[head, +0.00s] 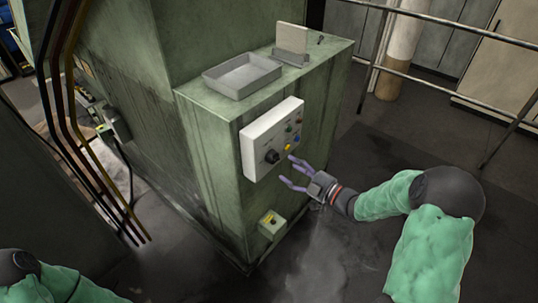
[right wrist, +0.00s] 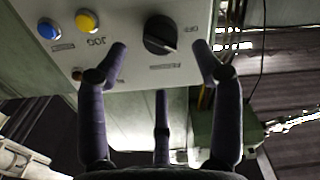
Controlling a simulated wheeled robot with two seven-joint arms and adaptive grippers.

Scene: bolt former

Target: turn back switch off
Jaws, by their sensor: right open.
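The black rotary switch (head: 271,156) sits low on the left part of the white control panel (head: 258,131), on the green machine's side. In the right wrist view the black switch knob (right wrist: 160,35) lies beyond the fingertips, between the two outer fingers, with its pointer slanting to the lower right. Small upside-down lettering is beside it. My right gripper (head: 288,169) is open and empty, in front of the panel's lower edge and to the right of the switch. Contact with the knob cannot be seen. My left gripper is out of view; only part of my left arm shows.
Blue and yellow buttons (right wrist: 87,22) sit near the knob. A grey tray (head: 242,75) lies on top. Metal railings (head: 455,95) stand at the right. The floor before the panel is clear.

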